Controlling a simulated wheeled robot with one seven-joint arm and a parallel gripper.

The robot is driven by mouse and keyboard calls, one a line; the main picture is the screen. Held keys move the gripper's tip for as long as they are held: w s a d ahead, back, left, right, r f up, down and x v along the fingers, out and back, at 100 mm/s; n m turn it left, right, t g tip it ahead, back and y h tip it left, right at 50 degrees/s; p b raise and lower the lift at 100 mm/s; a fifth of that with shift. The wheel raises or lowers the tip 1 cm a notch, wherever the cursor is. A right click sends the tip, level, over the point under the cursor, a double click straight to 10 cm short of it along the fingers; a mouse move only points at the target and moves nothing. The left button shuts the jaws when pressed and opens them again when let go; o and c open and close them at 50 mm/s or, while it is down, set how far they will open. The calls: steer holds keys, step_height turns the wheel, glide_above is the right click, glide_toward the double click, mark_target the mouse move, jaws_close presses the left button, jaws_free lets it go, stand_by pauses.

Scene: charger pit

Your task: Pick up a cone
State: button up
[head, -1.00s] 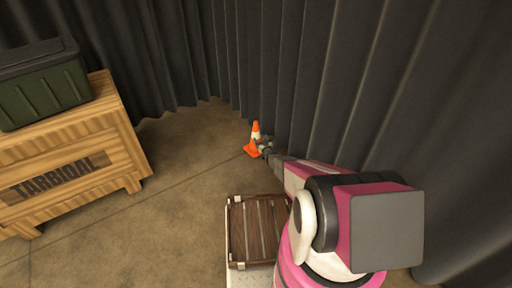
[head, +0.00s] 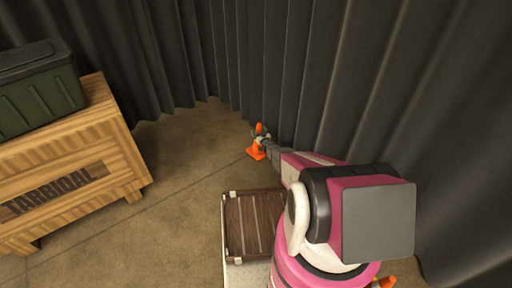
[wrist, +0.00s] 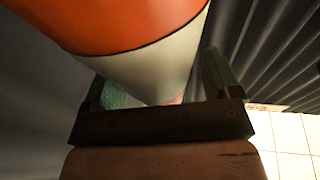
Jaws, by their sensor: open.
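An orange and white cone (head: 255,153) stands on the floor close to the dark curtain. In the head view my gripper (head: 262,137) is at the cone's upper part and hides some of it. In the wrist view the cone (wrist: 150,62) fills the upper middle, with its white band and orange parts showing. The fingers of my gripper (wrist: 160,90) are open, one on each side of the cone. I cannot tell whether they touch it.
A wooden crate (head: 115,145) with a dark green box (head: 40,95) on it stands at the left. Dark curtains (head: 350,80) hang close behind and right of my arm. An orange object (head: 386,282) shows at the bottom right. Floor between crate and cone is clear.

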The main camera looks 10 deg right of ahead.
steer(key=c, duration=1.3)
steer(key=shift+r, duration=0.1)
